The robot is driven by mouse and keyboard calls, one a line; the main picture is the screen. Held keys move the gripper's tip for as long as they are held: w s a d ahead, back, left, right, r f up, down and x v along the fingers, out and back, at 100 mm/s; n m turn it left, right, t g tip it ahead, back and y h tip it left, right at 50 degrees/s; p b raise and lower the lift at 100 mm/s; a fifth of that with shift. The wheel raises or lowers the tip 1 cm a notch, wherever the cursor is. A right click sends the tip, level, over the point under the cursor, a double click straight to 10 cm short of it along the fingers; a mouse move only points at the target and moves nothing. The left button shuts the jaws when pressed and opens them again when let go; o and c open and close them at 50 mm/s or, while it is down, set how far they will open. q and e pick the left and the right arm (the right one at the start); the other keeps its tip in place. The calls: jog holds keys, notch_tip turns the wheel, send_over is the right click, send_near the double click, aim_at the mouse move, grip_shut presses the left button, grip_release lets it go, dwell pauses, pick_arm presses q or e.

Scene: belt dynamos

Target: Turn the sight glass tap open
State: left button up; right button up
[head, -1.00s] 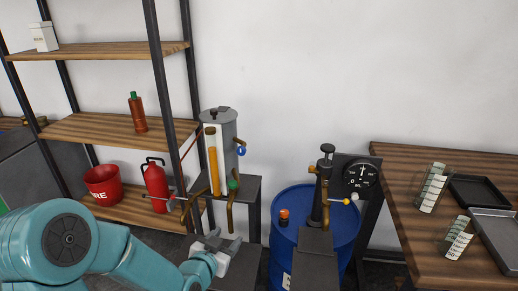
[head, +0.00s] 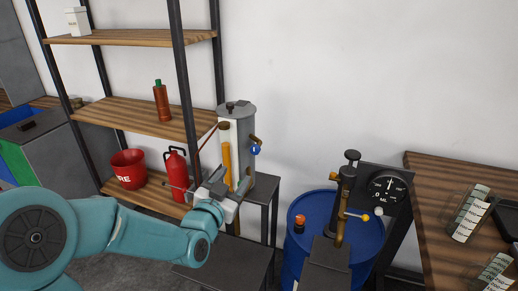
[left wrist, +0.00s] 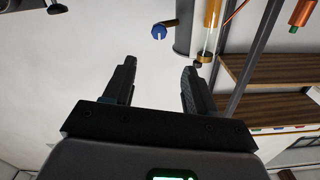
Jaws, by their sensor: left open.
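The sight glass (head: 227,160) is an upright tube with amber liquid, in front of a grey cylindrical tank (head: 240,112). A blue knob (head: 255,150) sticks out on the tank's right side. The left wrist view shows the same blue knob (left wrist: 159,32) and the glass tube (left wrist: 209,28), upside down. My left gripper (head: 218,180) is open and empty at the lower part of the glass, and hides the fittings there. In the left wrist view the open jaws (left wrist: 160,68) have nothing between them, with the glass's end near the right finger. My right gripper is out of view.
A shelf (head: 130,115) with a red extinguisher (head: 176,175) and a fire bucket (head: 128,168) stands left of the tank. A blue drum (head: 362,240) and a dial gauge (head: 388,188) stand to the right. A wooden table (head: 425,215) is at far right.

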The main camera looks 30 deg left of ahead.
aim_at(254, 151)
pick_arm(q)
jog(key=p+x, duration=0.3)
jog(key=x, duration=1.1)
jog(key=shift+w+d+f, duration=0.1)
jog(key=shift+w, duration=0.25)
jog(key=shift+w+p, duration=0.35)
jog(key=shift+w, duration=0.05)
jog(key=shift+w, duration=0.25)
jog(key=shift+s, duration=0.1)
jog(key=c, duration=1.1)
